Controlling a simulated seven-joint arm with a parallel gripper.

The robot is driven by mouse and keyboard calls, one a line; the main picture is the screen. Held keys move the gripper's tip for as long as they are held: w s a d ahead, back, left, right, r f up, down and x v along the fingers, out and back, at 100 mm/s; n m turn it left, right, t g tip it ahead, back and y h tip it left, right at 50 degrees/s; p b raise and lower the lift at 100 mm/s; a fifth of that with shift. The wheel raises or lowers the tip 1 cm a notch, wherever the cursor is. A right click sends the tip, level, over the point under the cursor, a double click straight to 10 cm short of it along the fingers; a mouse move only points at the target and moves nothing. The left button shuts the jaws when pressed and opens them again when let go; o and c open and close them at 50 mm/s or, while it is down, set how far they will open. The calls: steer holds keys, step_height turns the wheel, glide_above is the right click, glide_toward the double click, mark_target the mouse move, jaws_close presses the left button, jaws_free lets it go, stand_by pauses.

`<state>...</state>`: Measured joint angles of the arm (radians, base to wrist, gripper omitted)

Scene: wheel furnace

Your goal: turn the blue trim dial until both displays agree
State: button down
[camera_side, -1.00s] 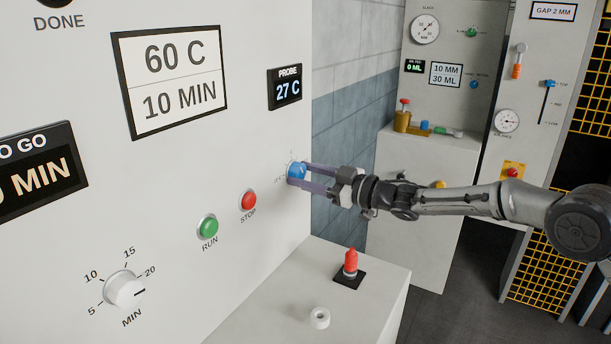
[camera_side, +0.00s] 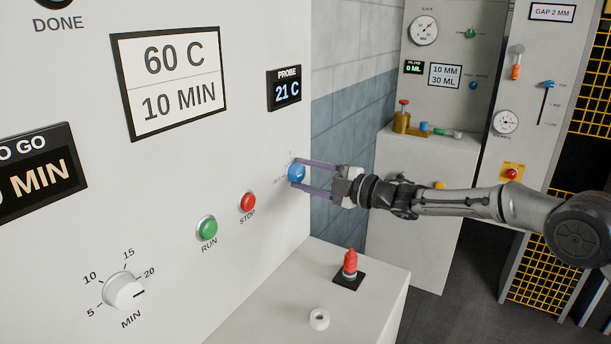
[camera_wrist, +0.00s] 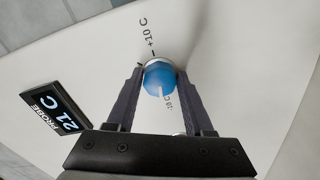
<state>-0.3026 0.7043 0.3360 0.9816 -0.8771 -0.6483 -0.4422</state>
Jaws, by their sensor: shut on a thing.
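The blue trim dial (camera_side: 296,173) is on the white panel below the probe display (camera_side: 288,91), which reads 21 C. My gripper (camera_side: 299,174) is shut on the dial, one finger on each side. In the wrist view the dial (camera_wrist: 160,77) sits between the fingers, and its white mark points down and slightly right, toward the lower scale label, partly legible. A +10 C label is above it. The probe display (camera_wrist: 56,110) also reads 21 C there. I cannot identify a second temperature display in these views; the dark "to go" display (camera_side: 38,178) is cut off.
A printed sign (camera_side: 170,80) reads 60 C, 10 MIN. Green run (camera_side: 207,228) and red stop (camera_side: 247,202) buttons are left of the dial, with a white minutes knob (camera_side: 123,290) further left. A red-topped piece (camera_side: 350,266) stands on the ledge below.

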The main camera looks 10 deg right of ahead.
steer(key=shift+n, duration=0.9)
steer(key=shift+c, duration=1.5)
jaws_free()
steer(key=v, duration=1.4)
